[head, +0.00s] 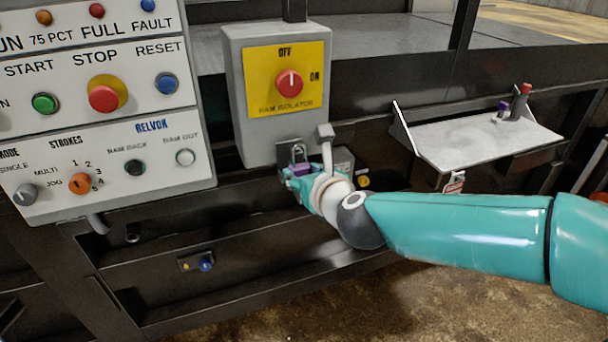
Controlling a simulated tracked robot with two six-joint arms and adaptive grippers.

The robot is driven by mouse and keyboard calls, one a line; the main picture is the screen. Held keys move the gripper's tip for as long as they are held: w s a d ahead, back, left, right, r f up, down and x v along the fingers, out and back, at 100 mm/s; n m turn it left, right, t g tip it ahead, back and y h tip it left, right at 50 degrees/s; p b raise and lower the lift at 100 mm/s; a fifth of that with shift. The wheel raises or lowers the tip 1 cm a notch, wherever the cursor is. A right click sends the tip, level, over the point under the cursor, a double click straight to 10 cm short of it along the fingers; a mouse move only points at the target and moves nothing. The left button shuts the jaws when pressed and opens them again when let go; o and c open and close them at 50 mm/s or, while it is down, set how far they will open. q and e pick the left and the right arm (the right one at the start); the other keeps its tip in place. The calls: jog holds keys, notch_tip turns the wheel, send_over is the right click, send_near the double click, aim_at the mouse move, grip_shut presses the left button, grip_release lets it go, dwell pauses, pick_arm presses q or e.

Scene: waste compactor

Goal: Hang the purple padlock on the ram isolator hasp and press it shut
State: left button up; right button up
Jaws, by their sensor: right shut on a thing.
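The purple padlock (301,169) is in the fingers of my right gripper (296,175), which is shut on it. Its metal shackle (298,151) points up, in front of a dark plate (285,150) at the bottom of the ram isolator box. This plate appears to be the hasp. I cannot tell whether the shackle passes through it or whether the padlock is closed. The isolator's red knob (289,84) sits on a yellow plate (262,83), its mark pointing up toward OFF. My left gripper is not in view.
A control panel (98,140) with buttons and knobs stands at the left. A grey shelf (480,140) at the right holds a small purple-topped item (503,107) and a red-topped cylinder (525,92). A red-and-white tag (454,183) hangs below it. My right arm crosses the lower right.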

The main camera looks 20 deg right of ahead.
aim_at(300, 167)
jog(key=shift+w, duration=2.05)
jog(key=shift+f+b, duration=0.2)
jog(key=shift+b, duration=0.15)
dwell(0.5)
jog(key=o, duration=1.1)
jog(key=shift+c, duration=0.4)
jog(key=shift+s+r, duration=0.2)
jog(key=shift+s, duration=0.2)
jog(key=shift+p+v, duration=0.55)
jog(key=shift+v, duration=2.55)
